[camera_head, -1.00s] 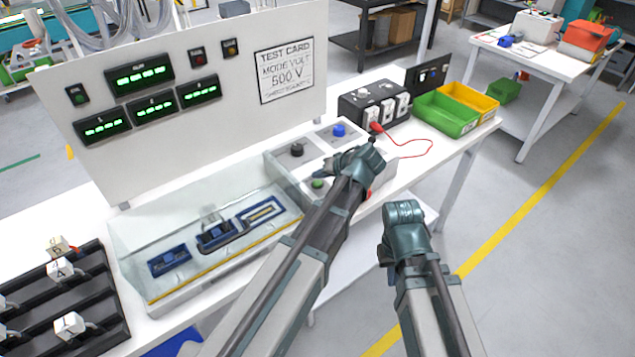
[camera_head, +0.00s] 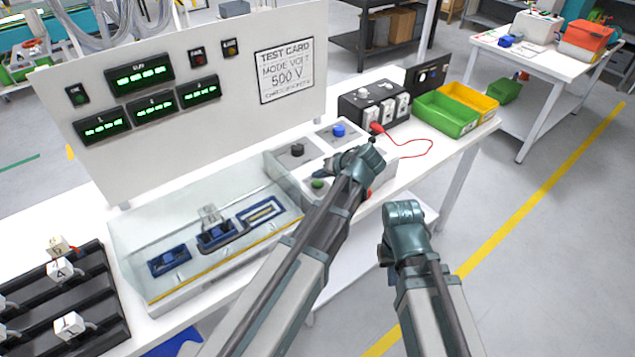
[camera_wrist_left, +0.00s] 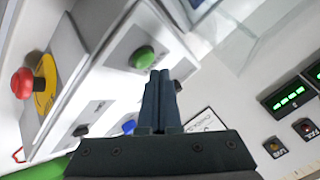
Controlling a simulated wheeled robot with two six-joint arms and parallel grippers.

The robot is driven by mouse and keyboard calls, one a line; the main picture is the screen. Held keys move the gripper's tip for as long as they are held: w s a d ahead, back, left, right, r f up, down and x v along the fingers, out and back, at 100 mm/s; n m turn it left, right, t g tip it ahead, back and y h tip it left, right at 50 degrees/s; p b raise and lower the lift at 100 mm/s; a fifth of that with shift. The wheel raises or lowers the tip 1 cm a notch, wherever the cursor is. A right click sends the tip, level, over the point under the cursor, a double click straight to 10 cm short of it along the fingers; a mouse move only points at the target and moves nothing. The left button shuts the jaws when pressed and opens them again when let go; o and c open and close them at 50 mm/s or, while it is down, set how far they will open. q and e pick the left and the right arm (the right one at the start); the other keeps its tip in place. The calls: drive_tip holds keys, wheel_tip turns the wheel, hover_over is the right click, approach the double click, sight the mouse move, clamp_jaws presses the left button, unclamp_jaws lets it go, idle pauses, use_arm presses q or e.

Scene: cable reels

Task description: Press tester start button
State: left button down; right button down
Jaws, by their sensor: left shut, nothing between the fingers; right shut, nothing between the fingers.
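The tester's control box (camera_head: 285,172) stands on the bench with a green button (camera_head: 317,183), which also shows raised and round in the left wrist view (camera_wrist_left: 142,58).
A red mushroom button (camera_wrist_left: 22,83) on a yellow plate sits on the box near my left gripper. A black knob (camera_head: 297,150) and blue button (camera_head: 339,130) are behind. A clear-walled fixture (camera_head: 150,285) stands left; green (camera_head: 445,115) and yellow bins stand right.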

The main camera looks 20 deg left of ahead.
sight(320, 185)
use_arm(q)
drive_tip(key=shift+f, duration=0.1)
drive_tip(key=shift+f+b, duration=0.3)
drive_tip(key=shift+b, duration=0.15)
drive_tip(key=shift+f+b, duration=0.4)
drive_tip(key=shift+f, duration=0.05)
idle(0.5)
drive_tip(key=shift+r, duration=0.15)
drive_tip(key=shift+r+p, duration=0.7)
drive_tip(key=shift+p, duration=0.15)
wheel_tip(320, 185, up, 5)
drive_tip(key=p, duration=0.5)
drive_tip(key=shift+r, duration=0.1)
